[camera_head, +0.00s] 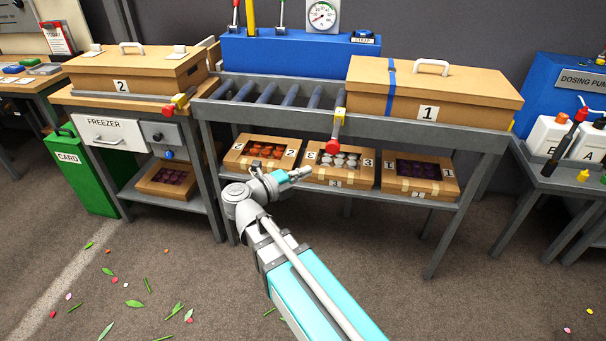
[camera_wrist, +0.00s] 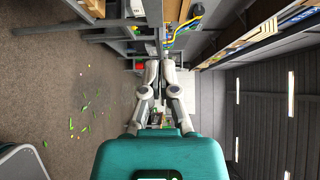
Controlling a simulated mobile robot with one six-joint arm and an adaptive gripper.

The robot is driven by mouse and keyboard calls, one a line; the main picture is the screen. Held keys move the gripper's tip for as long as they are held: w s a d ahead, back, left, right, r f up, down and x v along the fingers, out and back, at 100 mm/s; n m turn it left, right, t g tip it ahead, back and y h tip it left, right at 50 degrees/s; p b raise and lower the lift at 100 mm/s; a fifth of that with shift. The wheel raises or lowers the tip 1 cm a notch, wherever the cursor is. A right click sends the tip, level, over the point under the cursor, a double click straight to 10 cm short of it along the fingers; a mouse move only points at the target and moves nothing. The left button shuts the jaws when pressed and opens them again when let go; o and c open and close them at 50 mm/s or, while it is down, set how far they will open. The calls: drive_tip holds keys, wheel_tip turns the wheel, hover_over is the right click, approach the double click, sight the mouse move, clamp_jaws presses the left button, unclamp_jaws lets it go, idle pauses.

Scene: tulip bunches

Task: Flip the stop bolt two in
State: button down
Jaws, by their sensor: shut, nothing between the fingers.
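One red-and-yellow stop bolt (camera_head: 178,103) sticks out at the left end of the roller conveyor, beside the box marked 2 (camera_head: 140,72). Another stop bolt (camera_head: 335,130) with a red knob hangs at the conveyor's front edge, left of the box marked 1 (camera_head: 435,92). I see no number on either bolt. My gripper (camera_head: 305,173) is in front of the lower shelf, below the conveyor and apart from both bolts. In the wrist view its fingers (camera_wrist: 161,62) are shut and empty.
Cartons of tulips (camera_head: 262,153) sit on the lower shelf close behind my gripper. The conveyor frame (camera_head: 420,131) overhangs that shelf. A freezer drawer (camera_head: 112,134) is at the left, a pump table (camera_head: 560,178) at the right. The floor in front is open, with scattered leaves.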

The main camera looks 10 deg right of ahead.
sight(334, 131)
drive_tip(key=w+d, duration=0.7)
drive_tip(key=shift+w+d, duration=0.25)
drive_tip(key=shift+d, duration=0.1)
idle(0.4)
drive_tip(key=w+d, duration=0.1)
drive_tip(key=w, duration=0.2)
drive_tip(key=w+d, duration=0.1)
drive_tip(key=w, duration=0.3)
drive_tip(key=w+d, duration=0.1)
drive_tip(key=w, duration=0.2)
drive_tip(key=shift+w+d+f, duration=0.1)
drive_tip(key=shift+w+d, duration=0.1)
drive_tip(key=shift+w, duration=0.1)
drive_tip(key=shift+s, duration=0.15)
